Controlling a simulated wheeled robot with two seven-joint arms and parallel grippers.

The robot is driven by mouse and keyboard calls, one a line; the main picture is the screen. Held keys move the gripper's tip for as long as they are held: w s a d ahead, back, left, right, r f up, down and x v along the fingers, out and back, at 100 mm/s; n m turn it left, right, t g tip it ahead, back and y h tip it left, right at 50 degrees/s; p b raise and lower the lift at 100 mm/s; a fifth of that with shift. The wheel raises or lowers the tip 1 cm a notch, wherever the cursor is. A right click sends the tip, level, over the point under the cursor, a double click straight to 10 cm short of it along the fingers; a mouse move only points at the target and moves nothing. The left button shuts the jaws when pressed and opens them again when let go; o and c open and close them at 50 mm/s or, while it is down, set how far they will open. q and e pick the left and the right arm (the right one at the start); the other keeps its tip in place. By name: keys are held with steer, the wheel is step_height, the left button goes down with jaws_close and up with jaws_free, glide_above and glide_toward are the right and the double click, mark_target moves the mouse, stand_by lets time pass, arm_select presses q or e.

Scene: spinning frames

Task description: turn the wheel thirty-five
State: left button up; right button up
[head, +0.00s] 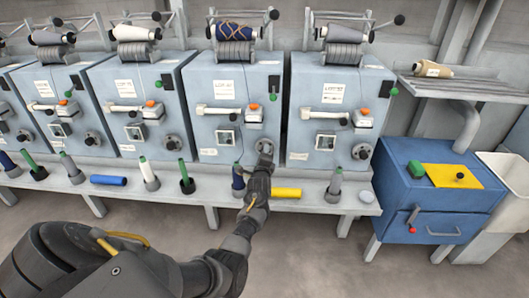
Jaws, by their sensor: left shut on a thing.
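My left gripper (265,150) is shut on the wheel (263,142) of the second frame from the right (238,90). The gripper hides part of that wheel. Another wheel (361,151) shows on the rightmost frame (335,90). The paper labels are too small to read surely, so I cannot tell which frame is thirty-five. My right gripper is out of view.
A grey shelf (105,187) below the frames bears bobbins and pegs, a blue tube (108,181) and a yellow tube (287,193). A blue cabinet (430,205) and a white bin (510,190) stand at the right. The floor in front is clear.

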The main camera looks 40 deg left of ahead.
arm_select(q)
steer(key=shift+f+n+p, duration=0.1)
steer(key=shift+n+p, duration=0.35)
steer(key=shift+n, duration=14.65)
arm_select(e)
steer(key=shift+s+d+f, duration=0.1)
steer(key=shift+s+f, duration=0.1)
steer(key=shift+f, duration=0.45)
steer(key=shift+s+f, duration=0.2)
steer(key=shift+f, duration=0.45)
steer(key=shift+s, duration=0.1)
